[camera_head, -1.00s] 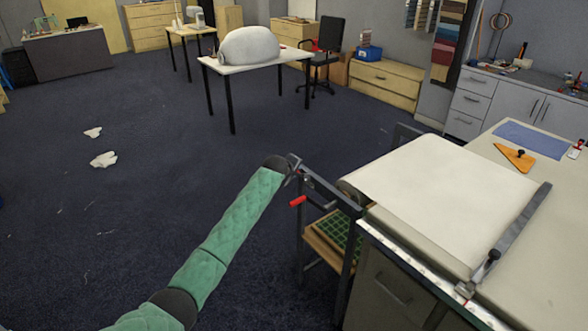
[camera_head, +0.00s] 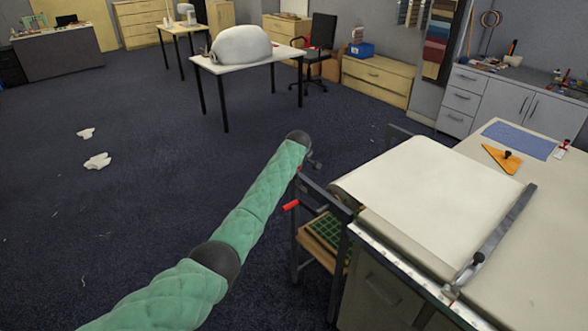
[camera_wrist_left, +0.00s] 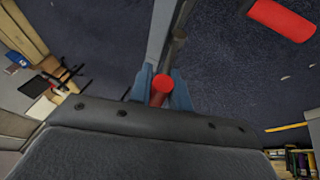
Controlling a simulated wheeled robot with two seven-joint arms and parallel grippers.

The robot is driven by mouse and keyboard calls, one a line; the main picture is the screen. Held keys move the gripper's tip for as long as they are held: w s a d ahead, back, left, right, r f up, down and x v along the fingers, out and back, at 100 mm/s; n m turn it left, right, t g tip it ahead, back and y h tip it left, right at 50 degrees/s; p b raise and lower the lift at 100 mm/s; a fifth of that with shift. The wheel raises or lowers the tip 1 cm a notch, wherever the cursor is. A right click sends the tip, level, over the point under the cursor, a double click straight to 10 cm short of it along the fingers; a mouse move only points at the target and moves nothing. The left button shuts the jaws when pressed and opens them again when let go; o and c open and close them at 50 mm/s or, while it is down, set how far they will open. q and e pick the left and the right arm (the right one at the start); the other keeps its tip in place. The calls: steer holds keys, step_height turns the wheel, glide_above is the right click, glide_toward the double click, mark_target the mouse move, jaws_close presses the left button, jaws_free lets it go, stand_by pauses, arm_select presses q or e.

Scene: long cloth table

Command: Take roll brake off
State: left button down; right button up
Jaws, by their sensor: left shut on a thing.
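The roll stand (camera_head: 325,190) is a dark metal frame at the table's left end, with a cloth roll (camera_head: 343,200) on it. A red-handled lever (camera_head: 291,205) sticks out to the left of the frame. In the left wrist view, a red-tipped grey lever (camera_wrist_left: 160,92) lies between the two blue fingers of my left gripper (camera_wrist_left: 161,86), which is shut on it. A second red handle (camera_wrist_left: 281,18) shows apart at upper right there. In the head view, my left gripper is mostly hidden behind my green-sleeved arm, at the frame's upper end. My right gripper is out of view.
An orange triangle (camera_head: 502,158) and a blue mat (camera_head: 519,140) lie beyond. A shelf with a green grid (camera_head: 327,232) sits under the roll.

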arm_select(q)
steer(key=shift+w+d+r, duration=0.15)
steer(key=shift+d+r, duration=0.05)
steer(key=shift+d, duration=0.4)
steer(key=shift+w, duration=0.1)
steer(key=shift+d, duration=0.2)
steer(key=c, duration=1.5)
jaws_free()
steer(key=shift+f, duration=0.1)
steer(key=shift+o, duration=0.7)
steer(key=shift+d+f, duration=0.1)
steer(key=shift+d, duration=0.05)
